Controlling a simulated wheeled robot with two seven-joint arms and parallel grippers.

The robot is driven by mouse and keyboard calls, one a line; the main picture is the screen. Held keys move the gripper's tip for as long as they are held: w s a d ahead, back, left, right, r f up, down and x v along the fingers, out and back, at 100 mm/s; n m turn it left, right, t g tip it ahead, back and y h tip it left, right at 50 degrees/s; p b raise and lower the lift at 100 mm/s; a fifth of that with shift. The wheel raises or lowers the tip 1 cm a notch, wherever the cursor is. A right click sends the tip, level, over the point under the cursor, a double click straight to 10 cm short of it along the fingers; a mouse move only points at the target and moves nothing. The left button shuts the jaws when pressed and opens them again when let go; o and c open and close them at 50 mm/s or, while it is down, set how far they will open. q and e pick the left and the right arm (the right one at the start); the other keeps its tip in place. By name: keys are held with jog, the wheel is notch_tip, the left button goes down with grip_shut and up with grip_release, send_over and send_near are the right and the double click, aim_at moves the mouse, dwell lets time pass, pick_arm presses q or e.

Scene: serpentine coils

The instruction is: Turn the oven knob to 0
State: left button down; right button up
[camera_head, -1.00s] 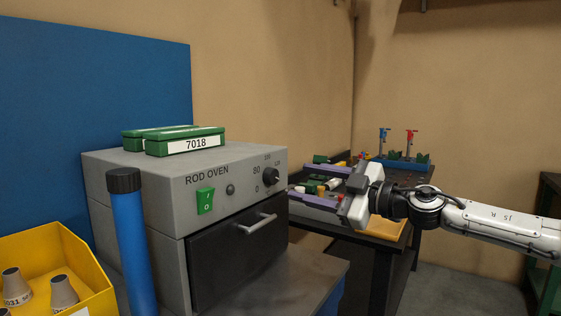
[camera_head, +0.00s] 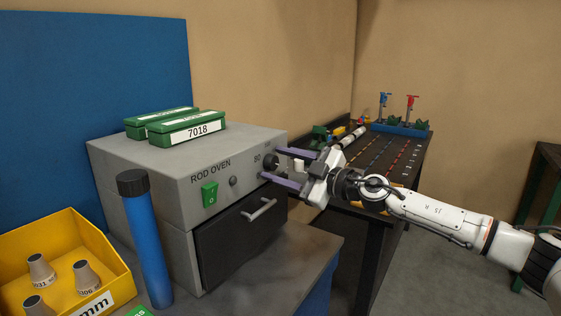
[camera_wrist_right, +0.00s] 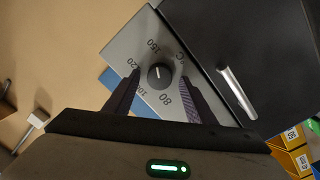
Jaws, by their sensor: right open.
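The grey rod oven (camera_head: 160,176) stands on a bench, with its front facing right. Its black knob (camera_wrist_right: 160,77) shows in the right wrist view on a grey panel, with 80, 100, 120 and 150 printed around it. A short white mark on the knob points up in that view, towards the 150 side; the 0 label is not visible there. My right gripper (camera_head: 272,164) is open in front of the panel, with purple fingers reaching towards it. In the wrist view its fingers lie on either side of the knob, apart from it. My left gripper is not in view.
A green switch (camera_head: 209,194) and the dark oven door with its handle (camera_head: 259,210) lie near the knob. Green boxes (camera_head: 187,128) sit on the oven. A blue tube (camera_head: 148,243) and yellow bin (camera_head: 62,250) stand left. A dark table (camera_head: 383,155) stands behind my gripper.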

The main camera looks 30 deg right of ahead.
jog(key=c, duration=1)
jog(key=shift+c, duration=0.2)
jog(key=shift+n, duration=0.3)
